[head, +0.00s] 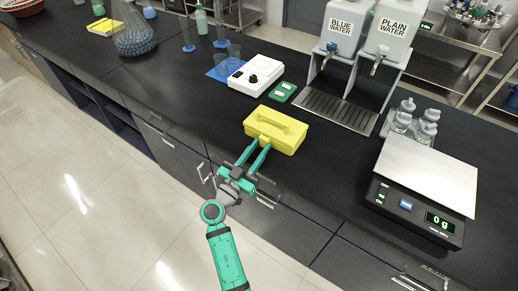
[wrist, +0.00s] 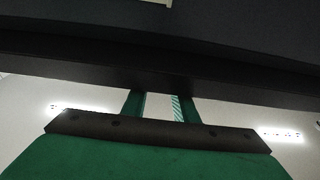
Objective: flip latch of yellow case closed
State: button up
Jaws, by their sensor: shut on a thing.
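The yellow case (head: 276,127) stands on the black counter near its front edge, its lid down and its handle on top. A small yellow latch (head: 264,139) shows at the middle of its front face. My gripper (head: 259,148) reaches in from the front with its two green fingers at the latch, shut on it. The fingertips hide part of the latch, and its exact angle is too small to tell. In the wrist view my fingers (wrist: 160,98) point at the dark counter edge, and the latch cannot be made out.
Behind the case are a green box (head: 283,92) and a white hot plate (head: 256,75). The water dispensers' drip tray (head: 338,110) is behind right. A scale (head: 425,190) stands to the right. The counter (head: 190,100) left of the case is clear.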

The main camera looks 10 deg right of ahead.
jog(key=o, duration=1.1)
jog(key=shift+c, duration=0.2)
jog(key=v, duration=1.1)
